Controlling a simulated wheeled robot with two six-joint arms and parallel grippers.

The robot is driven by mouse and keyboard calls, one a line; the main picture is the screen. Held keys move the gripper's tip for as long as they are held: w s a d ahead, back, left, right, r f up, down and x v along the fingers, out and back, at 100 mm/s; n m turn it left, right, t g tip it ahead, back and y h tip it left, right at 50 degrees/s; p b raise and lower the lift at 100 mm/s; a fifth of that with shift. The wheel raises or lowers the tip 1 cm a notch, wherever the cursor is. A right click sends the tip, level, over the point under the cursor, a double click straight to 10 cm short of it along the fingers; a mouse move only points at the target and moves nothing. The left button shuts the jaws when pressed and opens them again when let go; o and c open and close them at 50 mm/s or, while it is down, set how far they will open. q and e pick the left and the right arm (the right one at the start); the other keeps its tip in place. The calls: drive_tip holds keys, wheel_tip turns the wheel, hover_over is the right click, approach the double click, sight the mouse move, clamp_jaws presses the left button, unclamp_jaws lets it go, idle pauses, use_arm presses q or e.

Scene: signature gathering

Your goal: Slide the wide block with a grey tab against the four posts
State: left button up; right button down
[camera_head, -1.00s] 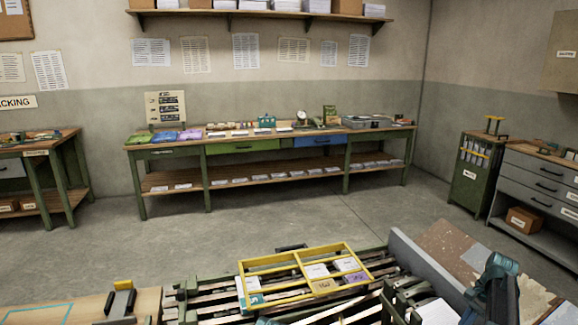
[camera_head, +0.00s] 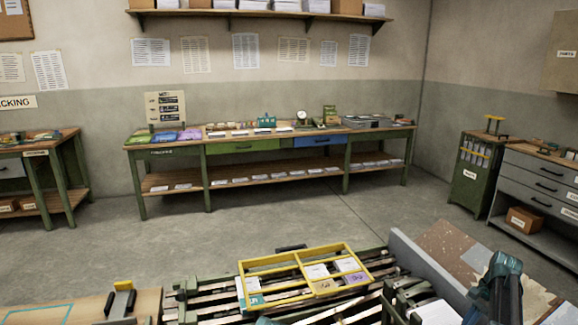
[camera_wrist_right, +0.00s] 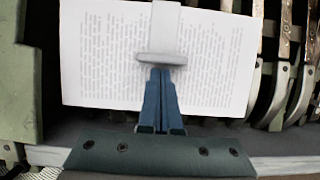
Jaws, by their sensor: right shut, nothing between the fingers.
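My right gripper (camera_wrist_right: 160,75) is shut and empty in the right wrist view. Its blue fingers point at a light grey bar with an upright strip (camera_wrist_right: 162,57), which may be the grey tab; I cannot tell whether they touch. The bar lies in front of a white printed sheet (camera_wrist_right: 100,55). I cannot make out for certain the wide block's body or the four posts. In the head view my right arm (camera_head: 500,285) comes in at the bottom right, with its fingertips out of sight.
A yellow divided frame (camera_head: 296,260) with cards lies on the slatted bench at the bottom middle. A long grey wall (camera_head: 425,262) stands right of it. A wooden table (camera_head: 60,308) is at the bottom left. Open floor lies before the far workbench (camera_head: 262,146).

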drive_tip(key=shift+d+r+p, duration=0.15)
drive_tip(key=shift+r+p, duration=0.3)
drive_tip(key=shift+p, duration=0.05)
drive_tip(key=r+p, duration=0.3)
drive_tip(key=a+r+p, duration=0.1)
drive_tip(key=r+p, duration=0.1)
drive_tip(key=r, duration=0.1)
drive_tip(key=shift+s+a+p, duration=0.1)
drive_tip(key=shift+a+p, duration=0.05)
drive_tip(key=shift+p, duration=0.25)
